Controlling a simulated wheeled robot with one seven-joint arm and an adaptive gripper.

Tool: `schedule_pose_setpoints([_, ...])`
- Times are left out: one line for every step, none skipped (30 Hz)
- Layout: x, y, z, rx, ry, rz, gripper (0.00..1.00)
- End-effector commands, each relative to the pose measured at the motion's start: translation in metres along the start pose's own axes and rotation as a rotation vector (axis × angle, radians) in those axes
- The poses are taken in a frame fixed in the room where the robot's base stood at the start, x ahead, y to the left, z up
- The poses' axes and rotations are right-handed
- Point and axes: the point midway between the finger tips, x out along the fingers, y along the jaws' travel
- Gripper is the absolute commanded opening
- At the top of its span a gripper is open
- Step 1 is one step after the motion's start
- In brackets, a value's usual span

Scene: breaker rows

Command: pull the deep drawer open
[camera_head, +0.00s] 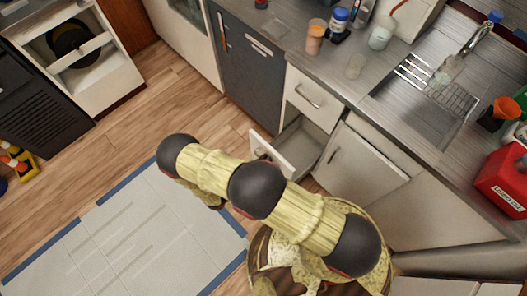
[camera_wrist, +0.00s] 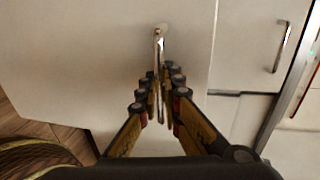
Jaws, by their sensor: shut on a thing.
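The deep drawer (camera_head: 303,146) is partly open in the head view, pulled out from under a smaller closed drawer (camera_head: 310,97). Its pale front (camera_head: 272,157) stands clear of the cabinet, and part of its grey inside shows. In the wrist view the drawer front (camera_wrist: 90,60) fills the left and middle, with its metal bar handle (camera_wrist: 158,38) upright in the picture. My gripper (camera_wrist: 160,84) is shut on this handle, with one finger on each side. In the head view my arm hides most of my gripper and the lower part of the drawer front.
A cabinet door (camera_head: 360,165) stands to the right of the drawer, and a dark dishwasher-like panel (camera_head: 245,65) to its left. The counter above holds cups, jars and a sink (camera_head: 425,90). The wood floor (camera_head: 215,125) in front of the drawer looks clear, with a grey mat (camera_head: 130,235) beyond.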

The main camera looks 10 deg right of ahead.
Motion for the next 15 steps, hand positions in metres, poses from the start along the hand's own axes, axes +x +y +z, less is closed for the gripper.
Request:
schedule_pose_setpoints([-0.007, 0.003, -0.001, 0.000, -0.003, 0.001, 0.00])
schedule_pose_setpoints([-0.011, 0.004, -0.001, 0.000, -0.003, 0.001, 0.00])
schedule_pose_setpoints([-0.016, 0.005, -0.001, 0.000, -0.003, 0.001, 0.00])
schedule_pose_setpoints([-0.019, 0.006, -0.001, 0.000, -0.002, 0.001, 0.00])
schedule_pose_setpoints([-0.022, 0.006, -0.001, 0.000, -0.002, 0.001, 0.00])
schedule_pose_setpoints([-0.026, 0.007, -0.001, 0.000, -0.002, 0.001, 0.00])
schedule_pose_setpoints([-0.028, 0.007, -0.001, 0.000, -0.001, 0.001, 0.00])
schedule_pose_setpoints([-0.030, 0.008, -0.001, 0.000, -0.001, 0.001, 0.00])
schedule_pose_setpoints([-0.032, 0.008, -0.001, 0.001, -0.001, 0.001, 0.00])
schedule_pose_setpoints([-0.033, 0.008, -0.001, 0.001, -0.001, 0.002, 0.00])
schedule_pose_setpoints([-0.034, 0.008, -0.001, 0.001, -0.001, 0.002, 0.00])
schedule_pose_setpoints([-0.035, 0.008, -0.001, 0.001, -0.001, 0.002, 0.00])
schedule_pose_setpoints([-0.035, 0.008, -0.001, 0.001, -0.001, 0.002, 0.00])
schedule_pose_setpoints([-0.035, 0.008, -0.001, 0.001, 0.000, 0.002, 0.00])
schedule_pose_setpoints([-0.036, 0.008, -0.001, 0.001, 0.000, 0.002, 0.00])
